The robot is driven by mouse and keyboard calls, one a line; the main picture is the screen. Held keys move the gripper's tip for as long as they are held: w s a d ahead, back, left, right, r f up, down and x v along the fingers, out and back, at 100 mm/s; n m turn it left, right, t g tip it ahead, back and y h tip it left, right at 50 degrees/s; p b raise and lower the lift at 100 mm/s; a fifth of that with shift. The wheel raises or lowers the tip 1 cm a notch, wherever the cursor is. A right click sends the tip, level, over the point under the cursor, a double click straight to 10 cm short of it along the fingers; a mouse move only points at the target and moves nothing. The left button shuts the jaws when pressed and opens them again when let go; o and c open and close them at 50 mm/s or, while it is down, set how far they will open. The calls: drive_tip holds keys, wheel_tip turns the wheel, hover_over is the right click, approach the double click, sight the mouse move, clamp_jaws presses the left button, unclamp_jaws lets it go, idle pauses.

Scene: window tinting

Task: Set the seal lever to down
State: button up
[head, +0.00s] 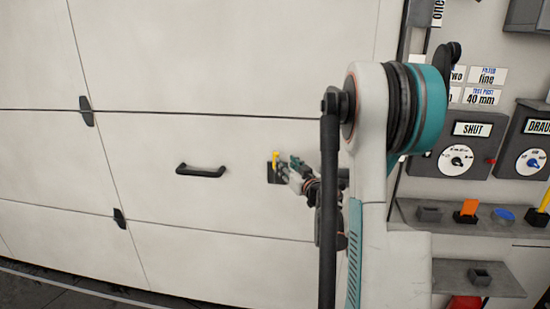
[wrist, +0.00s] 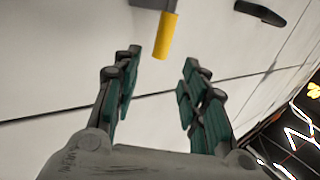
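The seal lever (head: 275,160) is a short yellow handle on a dark plate (head: 273,178) on the pale panelled door. In the head view it stands roughly upright. In the wrist view the yellow lever (wrist: 166,36) is ahead of my gripper, near the top, with part of its dark mount (wrist: 148,3) at the top edge. My gripper (wrist: 160,75) is open, its two green-padded fingers apart with nothing between them. The lever lies just beyond the fingertips and looks apart from them. In the head view my gripper (head: 291,168) is close to the lever's right side.
A black door handle (head: 200,171) is left of the lever; it also shows in the wrist view (wrist: 260,12). Hinges (head: 87,111) mark the panel seams.

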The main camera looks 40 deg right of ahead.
sight(277, 156)
drive_tip(key=b+x, duration=0.2)
drive_tip(key=x, duration=0.7)
drive_tip(key=shift+w, duration=0.25)
clamp_jaws()
